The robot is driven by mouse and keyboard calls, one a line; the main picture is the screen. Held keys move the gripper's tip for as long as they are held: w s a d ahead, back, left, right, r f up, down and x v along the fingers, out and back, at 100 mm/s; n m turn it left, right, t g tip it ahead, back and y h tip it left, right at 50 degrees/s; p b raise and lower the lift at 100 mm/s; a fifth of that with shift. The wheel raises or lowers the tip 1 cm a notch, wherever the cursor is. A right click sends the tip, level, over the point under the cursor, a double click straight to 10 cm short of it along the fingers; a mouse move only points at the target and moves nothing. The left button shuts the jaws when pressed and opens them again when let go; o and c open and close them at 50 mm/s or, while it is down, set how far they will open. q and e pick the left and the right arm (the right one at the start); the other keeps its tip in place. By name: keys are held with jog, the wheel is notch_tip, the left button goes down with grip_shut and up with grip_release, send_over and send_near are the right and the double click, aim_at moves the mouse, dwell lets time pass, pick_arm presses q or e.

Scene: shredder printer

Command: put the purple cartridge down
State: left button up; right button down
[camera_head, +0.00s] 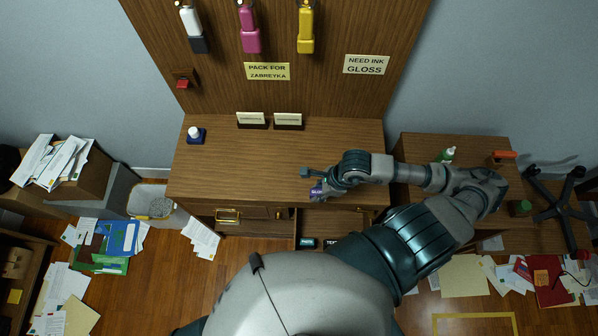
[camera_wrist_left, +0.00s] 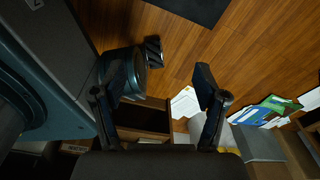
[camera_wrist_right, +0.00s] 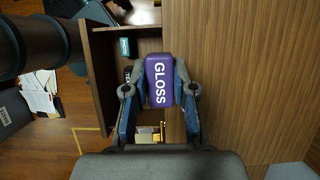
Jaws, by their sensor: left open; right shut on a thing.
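The purple cartridge (camera_wrist_right: 158,82) reads "GLOSS" and is held between the fingers of my right gripper (camera_wrist_right: 158,95) in the right wrist view. In the head view my right gripper (camera_head: 314,184) is at the front edge of the desk, with a bit of the purple cartridge (camera_head: 318,192) showing under it. It is beside and above an open drawer (camera_head: 345,218). I cannot tell whether the cartridge touches anything below. My left gripper (camera_wrist_left: 158,85) is open and empty in the left wrist view, and is not visible in the head view.
White, magenta and yellow cartridges hang on the wooden panel (camera_head: 330,60).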

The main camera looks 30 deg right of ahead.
jog(key=w+f, duration=0.1)
jog(key=w, duration=0.2)
jog(key=w+f, duration=0.1)
jog(key=w, duration=0.3)
jog(key=w+f, duration=0.2)
jog(key=w, duration=0.1)
jog(key=shift+w, duration=0.2)
jog(key=shift+a+f, duration=0.1)
jog(key=shift+a, duration=0.6)
jog(key=c, duration=1.3)
grip_release()
jog(key=o, duration=0.4)
jog(key=shift+d, duration=0.3)
jog(key=shift+c, duration=0.2)
jog(key=shift+d+f, duration=0.15)
jog(key=shift+d, duration=0.3)
pick_arm(q)
jog(key=shift+w+f, duration=0.6)
pick_arm(e)
jog(key=shift+a, duration=0.1)
